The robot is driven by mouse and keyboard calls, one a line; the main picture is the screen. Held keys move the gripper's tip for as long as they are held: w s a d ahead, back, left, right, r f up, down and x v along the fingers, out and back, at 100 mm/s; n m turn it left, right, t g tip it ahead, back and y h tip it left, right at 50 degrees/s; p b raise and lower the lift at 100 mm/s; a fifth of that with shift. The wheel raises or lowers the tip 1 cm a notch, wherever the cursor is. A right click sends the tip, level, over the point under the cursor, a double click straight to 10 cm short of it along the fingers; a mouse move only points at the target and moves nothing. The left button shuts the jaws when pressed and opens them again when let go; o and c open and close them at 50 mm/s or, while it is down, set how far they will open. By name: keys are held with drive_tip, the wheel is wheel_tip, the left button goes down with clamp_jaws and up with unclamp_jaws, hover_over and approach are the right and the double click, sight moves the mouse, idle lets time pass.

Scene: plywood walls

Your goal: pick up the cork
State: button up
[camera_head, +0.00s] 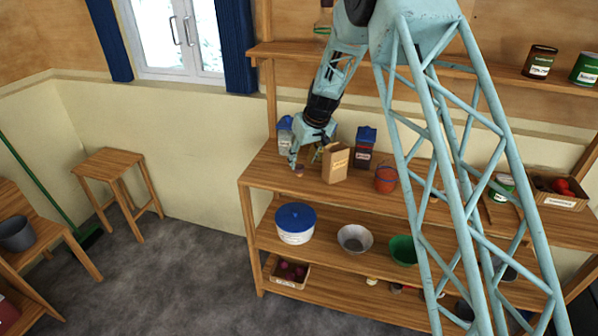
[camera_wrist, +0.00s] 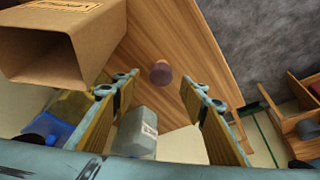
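The cork is a small round brownish piece (camera_head: 299,171) on the top shelf board, near its left front edge. In the wrist view the cork (camera_wrist: 161,73), with a dull purplish end, lies on the bare wood just beyond the gap between the fingertips. My gripper (camera_head: 305,161) is low over the shelf beside the cork. In the wrist view my gripper (camera_wrist: 160,88) is open, its two fingers spread to either side with nothing held. I cannot tell exactly how high the fingertips are above the board.
A brown paper bag (camera_head: 336,165) stands close to the right of my gripper; the bag (camera_wrist: 50,50) is at left in the wrist view. Blue-topped containers (camera_head: 285,136) (camera_head: 365,150) and a red bucket (camera_head: 385,179) share the shelf (camera_head: 262,172). Its left front corner is clear.

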sight(299, 167)
drive_tip(key=shift+a+f, duration=0.1)
drive_tip(key=shift+f, duration=0.2)
drive_tip(key=shift+x, duration=2.55)
drive_tip(key=shift+a, duration=0.1)
drive_tip(key=shift+c, duration=0.4)
drive_tip(key=c, duration=0.7)
